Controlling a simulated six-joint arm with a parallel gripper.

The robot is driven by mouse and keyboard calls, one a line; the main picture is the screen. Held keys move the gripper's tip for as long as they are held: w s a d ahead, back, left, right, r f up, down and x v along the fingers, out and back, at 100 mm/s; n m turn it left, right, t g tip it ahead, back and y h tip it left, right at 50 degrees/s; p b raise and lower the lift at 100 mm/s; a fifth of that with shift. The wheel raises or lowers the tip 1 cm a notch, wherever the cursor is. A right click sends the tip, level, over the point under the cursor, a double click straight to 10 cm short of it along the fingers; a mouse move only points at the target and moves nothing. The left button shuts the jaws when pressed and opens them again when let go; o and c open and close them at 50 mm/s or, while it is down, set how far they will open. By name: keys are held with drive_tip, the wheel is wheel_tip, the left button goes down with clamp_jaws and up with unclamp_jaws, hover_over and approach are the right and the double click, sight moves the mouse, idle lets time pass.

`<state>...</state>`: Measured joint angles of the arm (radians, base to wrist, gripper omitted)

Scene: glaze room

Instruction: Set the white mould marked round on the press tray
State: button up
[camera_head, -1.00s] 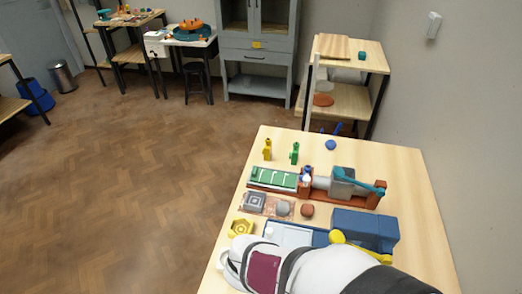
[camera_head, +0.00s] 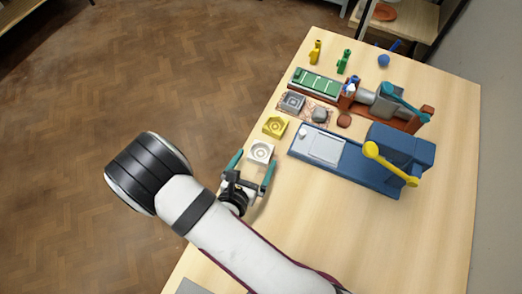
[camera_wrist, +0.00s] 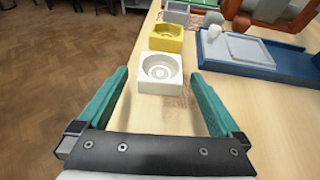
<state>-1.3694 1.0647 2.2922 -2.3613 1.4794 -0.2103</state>
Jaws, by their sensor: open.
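The white mould (camera_head: 261,152) is a square block with a round hollow, lying on the table near its left edge. It also shows in the wrist view (camera_wrist: 160,73). My gripper (camera_head: 254,165) is open, with its teal fingers on either side and just short of the mould, touching nothing that I can see. The blue press (camera_head: 384,160) stands to the right of the mould. Its low bed carries a pale flat tray (camera_head: 325,147) with a small white knob at its left end. The tray is bare.
A yellow mould (camera_head: 275,126) sits just beyond the white one. A grey mould (camera_head: 293,102) and a grey lump (camera_head: 319,115) lie on a patterned mat. A brown and green press (camera_head: 316,84) stands farther back. The table's front right is clear.

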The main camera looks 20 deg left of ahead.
sight(264, 145)
drive_tip(key=x, duration=0.4)
drive_tip(key=shift+w+f, duration=0.1)
drive_tip(key=shift+w, duration=0.25)
drive_tip(key=c, duration=1.5)
wheel_tip(264, 145, up, 10)
drive_tip(key=w+d+r+m+h, duration=0.4)
drive_tip(key=w+d+r, duration=0.5)
drive_tip(key=d+r, duration=0.25)
drive_tip(key=shift+h, duration=0.6)
drive_tip(key=d+r, duration=0.5)
drive_tip(key=r, duration=0.1)
drive_tip(key=d+r, duration=0.4)
drive_tip(key=r, duration=0.3)
drive_tip(key=w+d+r, duration=0.1)
drive_tip(key=d+r, duration=0.4)
drive_tip(key=r, duration=0.1)
drive_tip(key=shift+d+r, duration=0.25)
drive_tip(key=shift+d, duration=0.1)
drive_tip(key=shift+g, duration=0.3)
